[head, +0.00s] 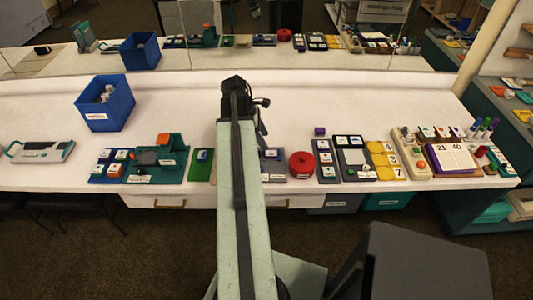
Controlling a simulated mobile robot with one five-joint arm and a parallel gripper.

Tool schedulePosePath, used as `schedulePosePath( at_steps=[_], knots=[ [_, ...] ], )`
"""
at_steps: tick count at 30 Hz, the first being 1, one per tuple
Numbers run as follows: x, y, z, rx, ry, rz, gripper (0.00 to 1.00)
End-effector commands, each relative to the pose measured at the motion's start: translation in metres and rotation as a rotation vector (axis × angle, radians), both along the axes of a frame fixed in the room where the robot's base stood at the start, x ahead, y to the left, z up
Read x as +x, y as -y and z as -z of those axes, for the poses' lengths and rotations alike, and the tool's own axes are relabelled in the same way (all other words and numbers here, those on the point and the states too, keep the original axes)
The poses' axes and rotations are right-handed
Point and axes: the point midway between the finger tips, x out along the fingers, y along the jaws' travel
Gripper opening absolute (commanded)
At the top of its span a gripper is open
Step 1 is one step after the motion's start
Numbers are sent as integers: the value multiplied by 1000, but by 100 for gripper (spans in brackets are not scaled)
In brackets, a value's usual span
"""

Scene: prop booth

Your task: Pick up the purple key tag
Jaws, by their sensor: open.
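A small purple piece (319,130), which looks like the purple key tag, is on the white table just behind a dark tray of small cards, right of centre. It is too small to make out its details. My arm reaches forward over the table, and my gripper (262,118) is at its far end, left of the purple piece and apart from it. The gripper is open, largely hidden by my arm, and I see nothing held in it.
A blue bin (105,103) stands at the left. A red round thing (302,164), yellow number tiles (383,160) and a beige phone-like device (412,153) line the front edge. The white table (390,105) is clear behind them. A mirror runs along the back.

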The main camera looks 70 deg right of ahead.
Motion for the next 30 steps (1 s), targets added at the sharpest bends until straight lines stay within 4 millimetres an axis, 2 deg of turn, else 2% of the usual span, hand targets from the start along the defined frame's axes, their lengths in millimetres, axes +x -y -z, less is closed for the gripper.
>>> schedulePosePath(
  at_steps=[5, 11, 19, 27, 30],
  knots=[
    [-5, 1, 25, 0, 1, -1, 60],
    [-7, 2, 28, 0, 1, -4, 60],
    [-25, 6, 71, -1, 2, -4, 60],
    [-27, 7, 70, -1, 1, -7, 60],
    [-27, 7, 69, -1, 1, -7, 32]
  ],
)
